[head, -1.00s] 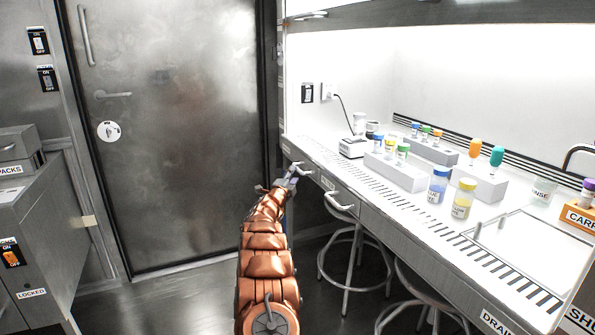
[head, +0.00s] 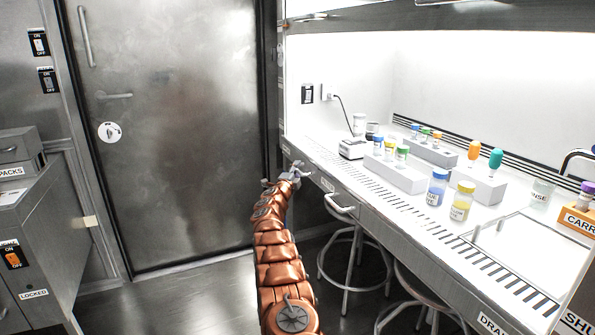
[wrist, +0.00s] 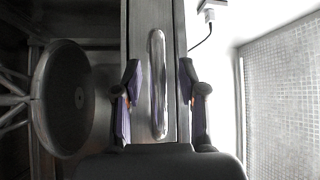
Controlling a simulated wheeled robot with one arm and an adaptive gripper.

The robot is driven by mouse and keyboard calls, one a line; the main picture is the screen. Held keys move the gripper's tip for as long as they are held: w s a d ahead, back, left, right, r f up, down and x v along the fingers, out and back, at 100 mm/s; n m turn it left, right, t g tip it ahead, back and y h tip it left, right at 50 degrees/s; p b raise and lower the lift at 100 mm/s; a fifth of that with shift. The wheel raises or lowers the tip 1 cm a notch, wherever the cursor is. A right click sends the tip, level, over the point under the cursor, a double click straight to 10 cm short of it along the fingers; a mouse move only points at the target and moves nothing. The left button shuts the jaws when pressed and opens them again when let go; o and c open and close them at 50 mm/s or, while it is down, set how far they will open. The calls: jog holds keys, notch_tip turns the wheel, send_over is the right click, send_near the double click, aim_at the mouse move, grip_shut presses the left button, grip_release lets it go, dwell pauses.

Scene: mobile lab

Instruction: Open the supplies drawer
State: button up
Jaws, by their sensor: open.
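My gripper (head: 290,174) is at the front of the bench, by the far drawer front on the left end. In the wrist view my gripper (wrist: 160,88) is open, with one dark finger on each side of a shiny bar-shaped drawer handle (wrist: 157,55). The handle lies between the fingers, with a gap visible on both sides. The drawer front (wrist: 138,20) looks flush and closed. In the head view my gripper mostly hides this handle. The drawer's small label (head: 327,184) is too small to read.
Stools (head: 345,260) stand under the bench. The bench top holds vial racks (head: 395,172), bottles and a small scale (head: 353,149). A metal door (head: 180,140) is behind; open floor lies left of my arm.

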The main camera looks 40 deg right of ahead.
jog(key=shift+d, duration=0.1)
dwell(0.3)
jog(key=shift+c, duration=0.2)
grip_shut()
dwell(0.4)
